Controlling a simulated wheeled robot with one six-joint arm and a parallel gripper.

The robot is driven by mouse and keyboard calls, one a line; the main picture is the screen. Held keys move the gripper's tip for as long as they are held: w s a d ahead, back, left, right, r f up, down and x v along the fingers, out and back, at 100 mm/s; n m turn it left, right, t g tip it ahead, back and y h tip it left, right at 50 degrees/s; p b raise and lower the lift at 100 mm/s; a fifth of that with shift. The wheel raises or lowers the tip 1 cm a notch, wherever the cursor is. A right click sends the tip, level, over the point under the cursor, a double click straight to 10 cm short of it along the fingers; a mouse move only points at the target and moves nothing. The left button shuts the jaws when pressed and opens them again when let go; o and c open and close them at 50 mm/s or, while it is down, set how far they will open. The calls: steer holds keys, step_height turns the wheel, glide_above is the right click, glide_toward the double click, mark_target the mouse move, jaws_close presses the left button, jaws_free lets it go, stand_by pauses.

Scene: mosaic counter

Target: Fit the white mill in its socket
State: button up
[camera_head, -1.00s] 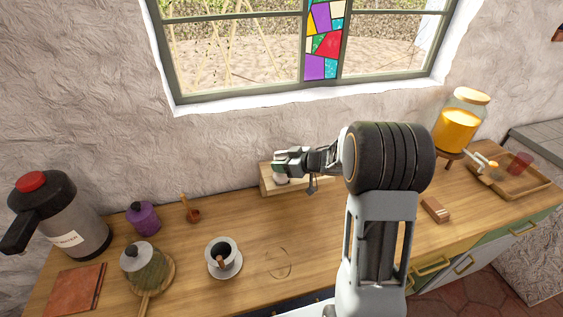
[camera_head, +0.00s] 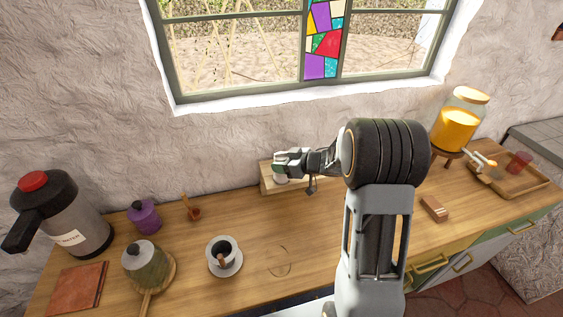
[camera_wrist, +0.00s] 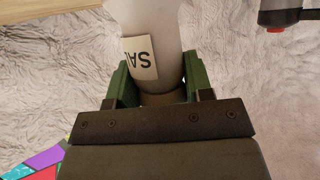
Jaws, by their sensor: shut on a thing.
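The white mill (camera_wrist: 172,30) is between the green fingers of my gripper (camera_wrist: 155,88) in the wrist view, with a label reading "SA" upside down. In the head view my gripper (camera_head: 280,168) is shut on the mill (camera_head: 281,180), of which only a small white part shows below the fingers. It is at the left part of a light wooden rack (camera_head: 268,188) against the wall. The socket itself is hidden, so I cannot tell whether the mill's foot is in it or above it.
A wooden block (camera_head: 434,209), a juice dispenser (camera_head: 456,128) and a tray (camera_head: 518,186) are right.

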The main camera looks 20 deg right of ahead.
steer(key=o, duration=1.8)
steer(key=shift+p+v, duration=0.8)
steer(key=shift+v, duration=0.15)
steer(key=shift+r+v, duration=0.15)
steer(key=shift+v, duration=0.9)
steer(key=shift+r+v, duration=0.15)
steer(key=shift+v, duration=0.95)
steer(key=shift+a, duration=0.1)
